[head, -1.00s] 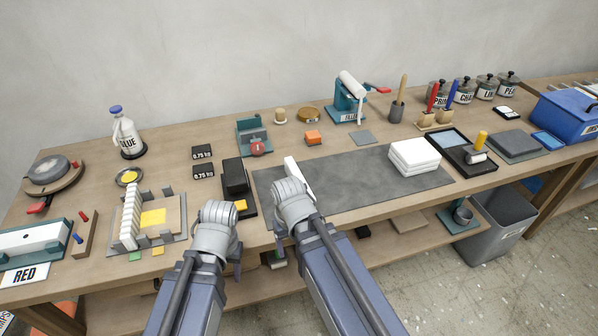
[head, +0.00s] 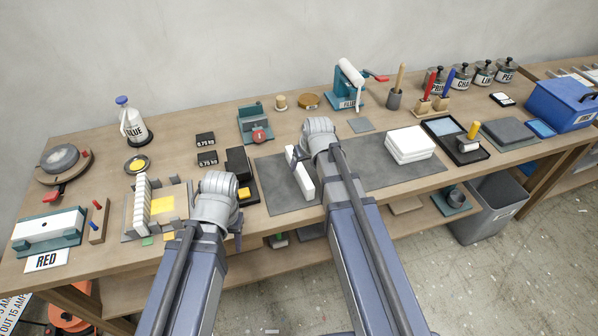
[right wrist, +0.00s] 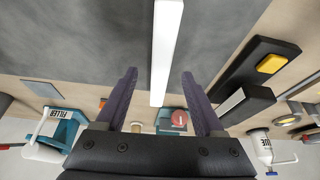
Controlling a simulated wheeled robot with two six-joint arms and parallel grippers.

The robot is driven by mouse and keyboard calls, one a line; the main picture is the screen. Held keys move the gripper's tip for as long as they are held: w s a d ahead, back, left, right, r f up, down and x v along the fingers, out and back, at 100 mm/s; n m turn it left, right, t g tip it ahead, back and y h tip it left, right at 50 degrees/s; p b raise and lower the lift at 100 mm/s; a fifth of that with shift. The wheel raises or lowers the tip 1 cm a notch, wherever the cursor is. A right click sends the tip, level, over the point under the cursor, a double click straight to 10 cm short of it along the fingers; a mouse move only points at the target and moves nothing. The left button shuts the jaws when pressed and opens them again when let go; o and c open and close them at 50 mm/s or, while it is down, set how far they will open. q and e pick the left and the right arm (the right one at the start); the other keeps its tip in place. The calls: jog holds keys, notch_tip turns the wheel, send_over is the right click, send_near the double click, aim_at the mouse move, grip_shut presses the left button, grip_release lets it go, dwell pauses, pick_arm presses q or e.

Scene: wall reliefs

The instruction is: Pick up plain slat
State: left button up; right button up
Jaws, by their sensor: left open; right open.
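A plain white slat (head: 300,172) lies on the dark grey mat (head: 275,185), angled away from the front edge. In the right wrist view the slat (right wrist: 166,45) runs up from between the fingertips, its near end by them. My right gripper (right wrist: 160,74) is open and empty, with one finger on each side of the slat's line; contact cannot be judged.
A rack of white slats (head: 142,205) stands on the left. A black block with a yellow pad (head: 243,193) is left of the mat. A white stack (head: 410,145) lies on the mat's right part. A teal filler press (head: 347,92) and teal fixture (head: 255,125) stand behind.

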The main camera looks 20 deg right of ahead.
aim_at(300, 168)
jog(key=shift+b+x, duration=1.05)
jog(key=shift+x, duration=0.15)
jog(key=b+x, duration=0.4)
jog(key=x, duration=0.1)
jog(key=shift+w+a+f+b, duration=0.1)
jog(key=shift+w+b, duration=0.25)
jog(key=shift+w, duration=0.05)
jog(key=shift+c, duration=0.2)
grip_shut()
